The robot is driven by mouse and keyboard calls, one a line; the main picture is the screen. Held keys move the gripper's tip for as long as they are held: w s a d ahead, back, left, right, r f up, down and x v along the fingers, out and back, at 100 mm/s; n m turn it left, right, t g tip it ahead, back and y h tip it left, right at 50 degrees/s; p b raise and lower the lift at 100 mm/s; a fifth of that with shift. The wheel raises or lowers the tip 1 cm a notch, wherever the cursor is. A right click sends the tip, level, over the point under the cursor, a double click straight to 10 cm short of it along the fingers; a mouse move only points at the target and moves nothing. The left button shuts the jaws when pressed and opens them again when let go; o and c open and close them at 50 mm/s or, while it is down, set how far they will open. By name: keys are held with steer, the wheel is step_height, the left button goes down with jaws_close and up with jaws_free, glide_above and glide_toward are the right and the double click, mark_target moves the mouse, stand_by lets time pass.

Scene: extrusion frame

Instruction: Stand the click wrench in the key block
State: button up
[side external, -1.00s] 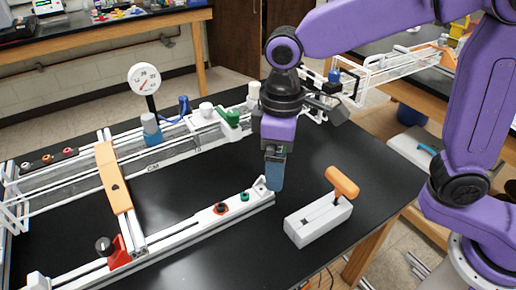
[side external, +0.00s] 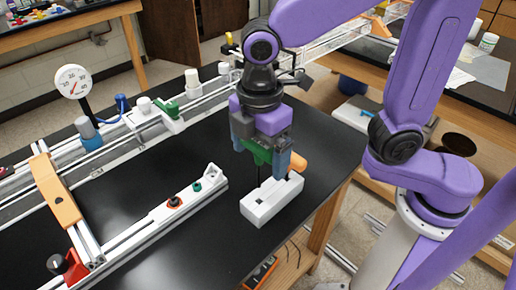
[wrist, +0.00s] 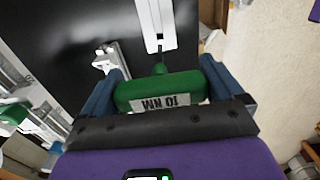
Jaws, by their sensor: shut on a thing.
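The click wrench (side external: 258,154) has a green T-handle and a thin dark shaft pointing down. In the wrist view its handle (wrist: 160,91), labelled 10 NM, lies between the two blue fingers of my gripper (wrist: 162,88), which is shut on it. The key block (side external: 262,211) is a long white block on the black table, below my gripper (side external: 264,158). The shaft lies over the block in the picture; I cannot tell whether its tip is in a hole. The block also shows in the wrist view (wrist: 146,14).
An orange-handled key (side external: 299,163) stands in the block's far end, close by the right finger. A dial gauge (side external: 73,81) stands further back. The table's right edge is near the block.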

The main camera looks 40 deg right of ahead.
mark_target(259, 180)
steer(key=shift+f, duration=0.1)
steer(key=shift+f, duration=2.2)
steer(key=shift+f, duration=2.2)
steer(key=o, duration=0.9)
step_height(259, 180, up, 17)
steer(key=shift+r, duration=0.1)
steer(key=shift+d, duration=0.5)
steer(key=s+d+f+m, duration=0.1)
steer(key=d+f, duration=0.1)
steer(key=d, duration=0.1)
steer(key=s+d+f+m, duration=0.1)
steer(key=d, duration=0.2)
steer(key=s+d+f+m, duration=0.1)
steer(key=s+d+f, duration=0.1)
steer(key=d, duration=0.1)
steer(key=shift+f, duration=0.35)
steer(key=s+d+f+m, duration=0.2)
steer(key=s+d+f, duration=0.2)
steer(key=s+d, duration=0.4)
steer(key=shift+f, duration=0.4)
